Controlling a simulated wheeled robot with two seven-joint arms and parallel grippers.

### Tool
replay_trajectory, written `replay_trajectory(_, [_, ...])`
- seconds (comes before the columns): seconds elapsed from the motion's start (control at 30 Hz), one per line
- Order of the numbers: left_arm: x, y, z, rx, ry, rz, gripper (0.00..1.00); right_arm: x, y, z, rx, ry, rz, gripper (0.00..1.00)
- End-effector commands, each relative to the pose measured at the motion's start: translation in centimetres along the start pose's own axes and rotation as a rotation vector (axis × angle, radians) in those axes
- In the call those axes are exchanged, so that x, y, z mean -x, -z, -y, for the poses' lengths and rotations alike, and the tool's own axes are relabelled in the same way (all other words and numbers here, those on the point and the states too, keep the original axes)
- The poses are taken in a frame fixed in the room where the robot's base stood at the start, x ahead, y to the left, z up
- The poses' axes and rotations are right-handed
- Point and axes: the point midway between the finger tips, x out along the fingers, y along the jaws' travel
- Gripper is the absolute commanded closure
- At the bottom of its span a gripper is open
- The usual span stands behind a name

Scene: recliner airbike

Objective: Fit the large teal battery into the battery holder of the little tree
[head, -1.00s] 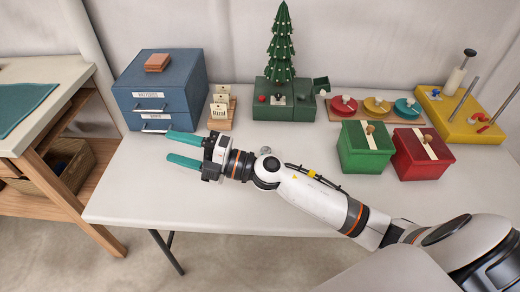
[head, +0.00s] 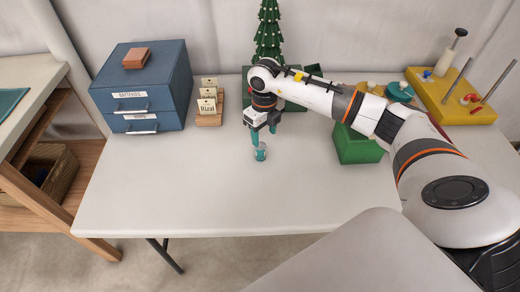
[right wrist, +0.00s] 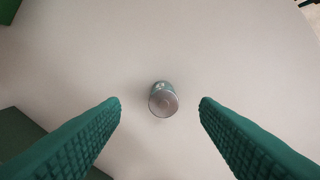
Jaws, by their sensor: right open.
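The teal battery (head: 260,152), a small cylinder with a silvery end, stands on the white table just below my right gripper (head: 263,139). The right gripper points down with its teal fingers spread. In the right wrist view the battery (right wrist: 163,99) appears in the gap between the two open fingertips (right wrist: 160,101), with space on both sides and no visible contact. The little tree (head: 269,38) stands at the back on a dark green base (head: 246,86), partly behind my right arm. Its battery holder is hidden by the arm. My left gripper is not in view.
A blue drawer cabinet (head: 143,85) and a wooden card rack (head: 209,116) stand at the back left. A green box (head: 357,148) and a yellow peg board (head: 452,98) are to the right, partly behind my arm. The front left of the table is clear.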

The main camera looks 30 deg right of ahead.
Motion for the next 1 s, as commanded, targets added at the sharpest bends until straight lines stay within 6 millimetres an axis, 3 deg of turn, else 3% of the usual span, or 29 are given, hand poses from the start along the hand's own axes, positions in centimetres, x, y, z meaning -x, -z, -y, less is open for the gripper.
replay_trajectory(0.27, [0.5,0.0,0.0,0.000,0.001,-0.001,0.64,-2.4,0.2,0.2,0.002,0.003,0.000,0.44])
replay_trajectory(0.6, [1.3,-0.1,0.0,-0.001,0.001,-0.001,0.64,-6.8,1.0,0.5,0.001,0.004,0.000,0.44])
replay_trajectory(0.87, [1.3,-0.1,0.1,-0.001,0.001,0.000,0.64,-7.0,1.0,0.4,0.002,0.003,-0.001,0.44])
replay_trajectory(1.0, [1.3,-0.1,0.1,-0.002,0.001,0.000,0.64,-7.0,1.0,0.4,0.002,0.003,-0.001,0.67])
